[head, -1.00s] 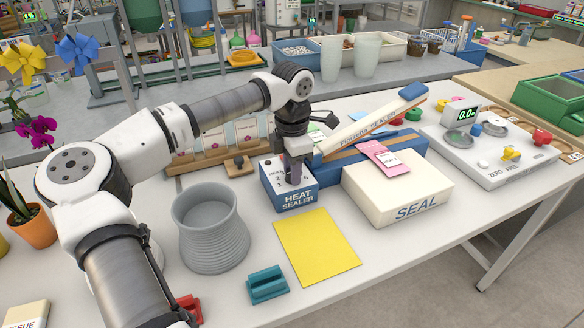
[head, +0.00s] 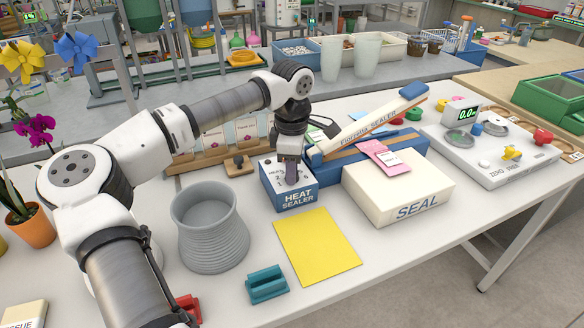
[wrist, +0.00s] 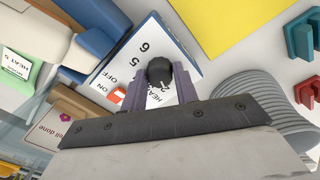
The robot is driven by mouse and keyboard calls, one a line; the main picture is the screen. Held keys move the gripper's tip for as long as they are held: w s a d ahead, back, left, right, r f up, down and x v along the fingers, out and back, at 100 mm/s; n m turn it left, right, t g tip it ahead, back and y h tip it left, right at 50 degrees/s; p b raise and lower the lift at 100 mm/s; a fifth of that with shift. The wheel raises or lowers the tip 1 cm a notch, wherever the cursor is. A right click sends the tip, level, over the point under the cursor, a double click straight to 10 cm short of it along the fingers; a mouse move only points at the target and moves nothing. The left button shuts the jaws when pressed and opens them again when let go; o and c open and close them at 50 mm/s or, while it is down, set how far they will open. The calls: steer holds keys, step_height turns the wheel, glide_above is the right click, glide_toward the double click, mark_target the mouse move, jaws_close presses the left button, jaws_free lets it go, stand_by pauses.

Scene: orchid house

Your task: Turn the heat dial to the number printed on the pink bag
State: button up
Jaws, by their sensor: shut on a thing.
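The blue heat sealer control box (head: 290,200) stands on the white bench, with a white top printed with numbers. My gripper (head: 291,180) points down onto it. In the wrist view my fingers (wrist: 158,88) are shut on the dark round heat dial (wrist: 159,70), one on each side. The numbers 5 and 6 and the words OFF and ON show beside it; the dial's pointer is hard to make out. The pink bag (head: 376,153) lies on the cream SEAL box (head: 400,190); the number on its label is too small to read.
The blue pouch sealer (head: 335,145) with its raised arm stands behind the control box. A green packet (wrist: 15,85) labelled HEAT 5 shows in the wrist view. A grey ribbed pot (head: 210,235), a yellow sheet (head: 316,247) and a teal holder (head: 267,285) are in front.

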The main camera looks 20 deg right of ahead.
steer(key=shift+m, duration=1)
steer(key=o, duration=1)
steer(key=shift+c, duration=0.2)
step_height(320, 180, up, 14)
steer(key=b, duration=0.1)
